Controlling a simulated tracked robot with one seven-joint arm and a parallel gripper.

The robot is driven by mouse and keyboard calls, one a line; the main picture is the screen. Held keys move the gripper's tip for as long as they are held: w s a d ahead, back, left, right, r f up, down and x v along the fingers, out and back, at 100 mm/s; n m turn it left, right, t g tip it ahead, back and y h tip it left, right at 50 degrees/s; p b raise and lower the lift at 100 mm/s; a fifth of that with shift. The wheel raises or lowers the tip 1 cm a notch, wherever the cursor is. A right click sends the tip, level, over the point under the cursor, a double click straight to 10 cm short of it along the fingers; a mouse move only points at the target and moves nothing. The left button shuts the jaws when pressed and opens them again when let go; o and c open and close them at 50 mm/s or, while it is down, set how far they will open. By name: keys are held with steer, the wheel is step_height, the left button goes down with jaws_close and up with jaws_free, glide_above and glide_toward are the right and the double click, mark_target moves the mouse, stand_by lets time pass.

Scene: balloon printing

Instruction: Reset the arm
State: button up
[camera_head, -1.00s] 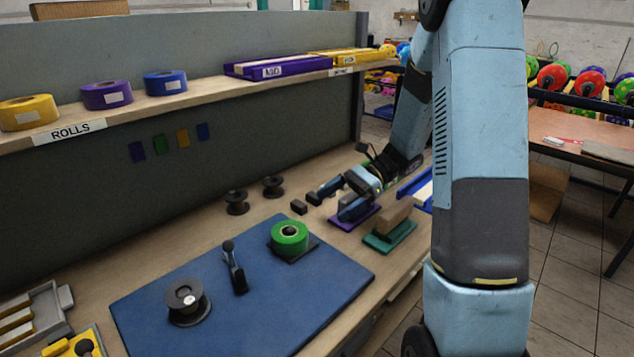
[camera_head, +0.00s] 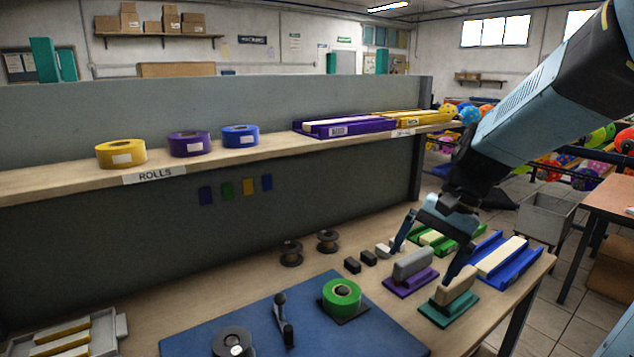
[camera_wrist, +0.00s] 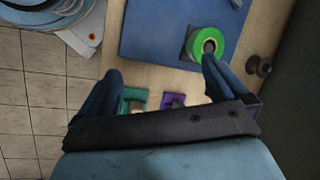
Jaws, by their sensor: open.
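My arm comes in from the upper right of the head view. My gripper (camera_head: 430,249) hangs over the right end of the workbench, its two fingers spread apart with nothing held between them. Below and around the fingers are a grey block on a purple base (camera_head: 411,272) and a tan block on a green base (camera_head: 449,298). In the wrist view my gripper (camera_wrist: 160,82) is also open, its fingers wide apart. The green base (camera_wrist: 134,97) and purple base (camera_wrist: 174,100) show beyond the palm, partly hidden by it.
A green roll (camera_head: 341,296) sits on the blue mat (camera_head: 297,311). A blue tray (camera_head: 505,259) lies at the bench's right end. A shelf (camera_head: 75,180) holds yellow, purple and blue rolls. Small black blocks (camera_head: 360,261) and dark spools (camera_head: 291,253) stand behind the mat.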

steer(key=s+d+r+n+t+h, duration=0.4)
steer(key=s+r+n+t, duration=0.1)
steer(key=s+r+t, duration=0.1)
steer(key=shift+s+r+n+h, duration=0.35)
steer(key=shift+s+r, duration=0.2)
steer(key=shift+s, duration=0.35)
stand_by(0.4)
